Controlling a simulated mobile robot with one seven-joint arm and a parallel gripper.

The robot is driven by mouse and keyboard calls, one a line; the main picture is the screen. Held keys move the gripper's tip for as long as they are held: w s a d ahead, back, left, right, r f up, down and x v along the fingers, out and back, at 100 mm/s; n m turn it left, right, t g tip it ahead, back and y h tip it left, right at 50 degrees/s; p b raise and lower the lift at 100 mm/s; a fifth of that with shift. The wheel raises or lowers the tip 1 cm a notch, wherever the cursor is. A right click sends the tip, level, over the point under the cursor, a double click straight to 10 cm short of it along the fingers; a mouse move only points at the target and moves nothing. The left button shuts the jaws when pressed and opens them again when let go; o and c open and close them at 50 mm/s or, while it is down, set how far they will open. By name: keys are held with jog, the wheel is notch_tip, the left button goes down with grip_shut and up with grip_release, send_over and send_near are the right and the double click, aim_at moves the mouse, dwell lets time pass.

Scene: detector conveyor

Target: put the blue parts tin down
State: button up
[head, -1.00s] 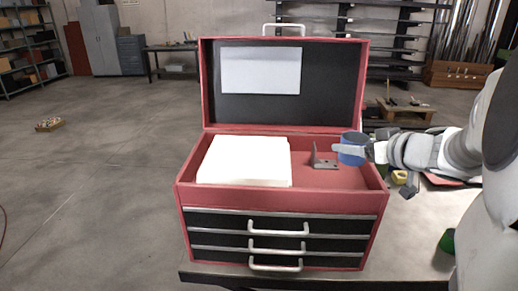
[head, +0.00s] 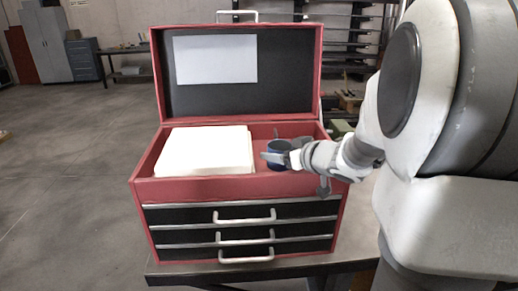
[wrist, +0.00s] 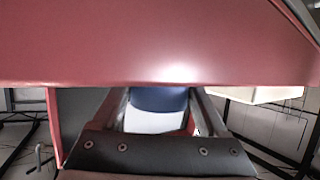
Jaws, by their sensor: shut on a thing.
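The blue parts tin (head: 279,148) is at the right part of the open top tray of the red toolbox (head: 236,188). My gripper (head: 270,157) is shut on the tin from the right, with a finger showing in front of it. In the wrist view, the tin (wrist: 158,98) sits between the two fingers, against a broad red surface. I cannot tell whether the tin's bottom touches the tray floor.
A white block (head: 204,152) fills the left of the tray. The raised lid (head: 295,75) stands behind. A grey bracket seen earlier in the tray is now mostly hidden behind the tin and gripper. Closed drawers (head: 244,232) face me.

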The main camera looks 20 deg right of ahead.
jog(key=shift+f+b, duration=0.3)
jog(key=shift+f, duration=0.3)
jog(key=o, duration=1.3)
jog(key=shift+r, duration=0.2)
jog(key=shift+s+d+r+p, duration=0.1)
jog(key=shift+s+r+p, duration=0.15)
jog(key=shift+r+p, duration=0.55)
jog(key=shift+p+v, duration=3.85)
jog(key=shift+v, duration=1.8)
jog(key=shift+f, duration=0.15)
